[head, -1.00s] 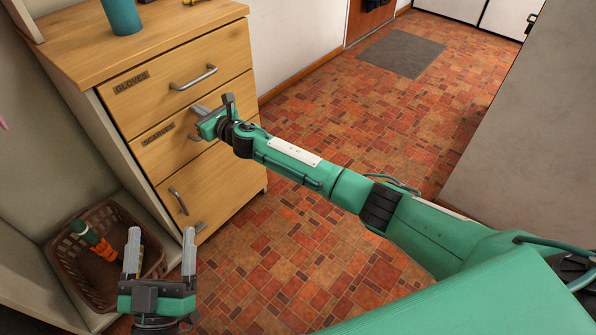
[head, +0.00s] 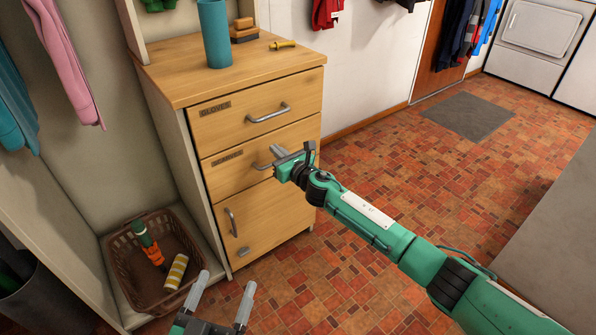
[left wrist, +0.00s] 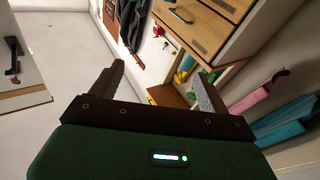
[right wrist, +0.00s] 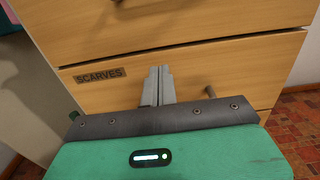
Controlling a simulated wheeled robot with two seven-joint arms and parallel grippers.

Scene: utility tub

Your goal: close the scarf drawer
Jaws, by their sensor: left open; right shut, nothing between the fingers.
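The scarf drawer (head: 232,170) is the middle front of the wooden cabinet, with a SCARVES label (right wrist: 100,75) that reads clearly in the right wrist view. Its front looks flush with the drawer above, with only a thin seam visible. Its bar handle (head: 262,166) is partly hidden behind my right gripper. My right gripper (head: 277,150) is shut and empty, fingertips at the drawer front beside the handle; whether they touch it I cannot tell. In the right wrist view the closed fingers (right wrist: 158,72) point at the front. My left gripper (head: 224,282) is open and empty, low in front of the basket.
The gloves drawer (head: 262,108) is above and a cabinet door (head: 265,215) below. A teal cylinder (head: 214,35) stands on top. The tiled floor (head: 400,180) to the right is open.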

